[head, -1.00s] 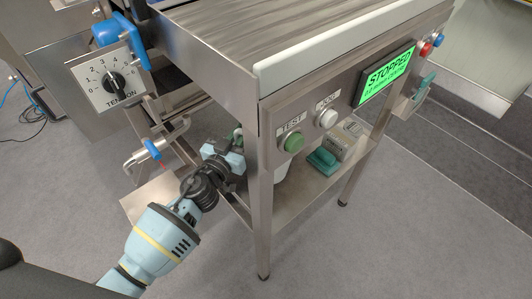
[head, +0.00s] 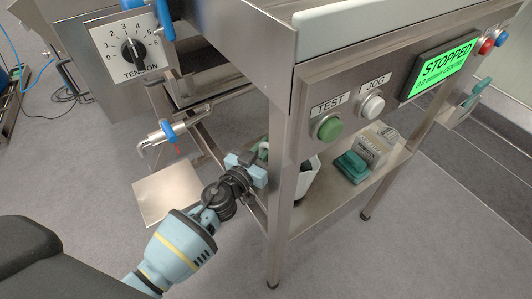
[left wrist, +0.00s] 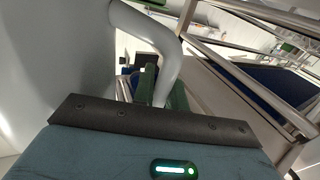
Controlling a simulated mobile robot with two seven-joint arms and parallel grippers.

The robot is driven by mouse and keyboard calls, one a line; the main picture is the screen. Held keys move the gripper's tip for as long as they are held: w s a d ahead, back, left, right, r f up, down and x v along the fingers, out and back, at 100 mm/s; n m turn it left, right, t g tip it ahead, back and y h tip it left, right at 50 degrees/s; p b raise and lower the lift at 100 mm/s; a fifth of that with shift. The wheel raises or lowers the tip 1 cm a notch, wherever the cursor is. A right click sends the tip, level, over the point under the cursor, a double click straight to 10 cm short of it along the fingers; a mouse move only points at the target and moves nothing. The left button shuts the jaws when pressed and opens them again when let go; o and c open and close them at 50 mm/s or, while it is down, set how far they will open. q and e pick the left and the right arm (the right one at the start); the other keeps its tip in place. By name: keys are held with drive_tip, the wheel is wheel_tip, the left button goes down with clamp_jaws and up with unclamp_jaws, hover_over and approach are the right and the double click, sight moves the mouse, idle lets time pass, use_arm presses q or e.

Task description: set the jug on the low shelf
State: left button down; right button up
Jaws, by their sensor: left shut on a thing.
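The pale grey-white jug (head: 307,181) is partly hidden behind the table's front leg, at the left end of the low shelf (head: 334,204). Whether its base touches the shelf cannot be seen. In the left wrist view the jug (left wrist: 55,60) fills the left side, with its curved handle (left wrist: 165,45) toward the middle. My left gripper (head: 262,158) reaches in from the left behind the leg and is shut on the jug's handle. Its green fingers also show in the left wrist view (left wrist: 163,90). My right gripper is in no view.
A teal object (head: 351,167) and a beige box-like item (head: 372,148) stand on the shelf right of the jug. The steel front leg (head: 283,210) is close to my left gripper. A blue-handled clamp (head: 168,132) and tension dial (head: 131,47) are at left.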

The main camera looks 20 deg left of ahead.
use_arm(q)
drive_tip(key=shift+f+b, duration=0.55)
drive_tip(key=shift+f, duration=0.25)
drive_tip(key=shift+f, duration=0.15)
drive_tip(key=c, duration=1.4)
unclamp_jaws()
drive_tip(key=shift+f, duration=0.1)
drive_tip(key=shift+c, duration=0.2)
drive_tip(key=shift+s, duration=0.2)
drive_tip(key=v, duration=1.1)
drive_tip(key=shift+s, duration=0.3)
